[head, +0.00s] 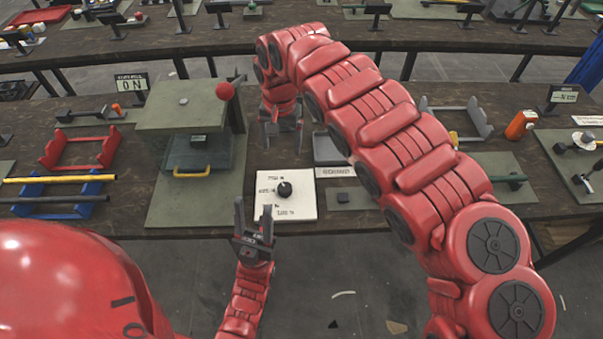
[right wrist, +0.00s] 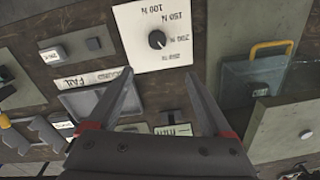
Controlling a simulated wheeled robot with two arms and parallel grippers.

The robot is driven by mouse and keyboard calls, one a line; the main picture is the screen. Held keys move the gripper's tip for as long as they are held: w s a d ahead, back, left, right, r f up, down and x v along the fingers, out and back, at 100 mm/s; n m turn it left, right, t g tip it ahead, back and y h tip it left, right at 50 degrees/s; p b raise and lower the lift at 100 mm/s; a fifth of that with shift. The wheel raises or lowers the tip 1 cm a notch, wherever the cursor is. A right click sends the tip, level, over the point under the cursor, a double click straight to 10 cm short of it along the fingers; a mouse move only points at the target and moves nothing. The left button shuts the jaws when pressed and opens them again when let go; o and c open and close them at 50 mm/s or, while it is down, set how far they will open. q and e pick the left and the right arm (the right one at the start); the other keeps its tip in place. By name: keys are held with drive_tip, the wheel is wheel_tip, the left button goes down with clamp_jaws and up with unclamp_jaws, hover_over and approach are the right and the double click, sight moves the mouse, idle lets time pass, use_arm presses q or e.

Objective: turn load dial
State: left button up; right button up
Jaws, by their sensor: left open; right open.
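The load dial (head: 285,189) is a small black round knob on a white square plate (head: 303,207). In the right wrist view the dial (right wrist: 157,39) shows above my fingertips, with load labels such as 100 N and 150 N beside it. A light mark on the knob points to the lower right there; its exact setting is too small to read. My right gripper (head: 281,146) is open and empty, behind the plate in the head view; it also shows in the right wrist view (right wrist: 160,76). My left gripper (head: 254,206) is open and empty at the plate's front-left corner.
A green press (head: 180,115) with a red ball lever (head: 225,91) and yellow handle (head: 192,172) stands left of the plate. A grey tray (head: 327,148) and a labelled sign (head: 335,172) lie right of it. My right arm crosses above the bench.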

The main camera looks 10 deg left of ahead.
drive_tip(key=b, duration=0.2)
hover_over(285, 187)
drive_tip(key=f, duration=0.8)
drive_tip(key=shift+s+f, duration=0.2)
drive_tip(key=shift+f, duration=0.05)
wheel_tip(285, 187, down, 7)
drive_tip(key=p, duration=0.2)
drive_tip(key=shift+w+a+p, duration=0.1)
drive_tip(key=shift+p, duration=0.2)
drive_tip(key=shift+f, duration=0.75)
drive_tip(key=shift+c, duration=0.3)
clamp_jaws()
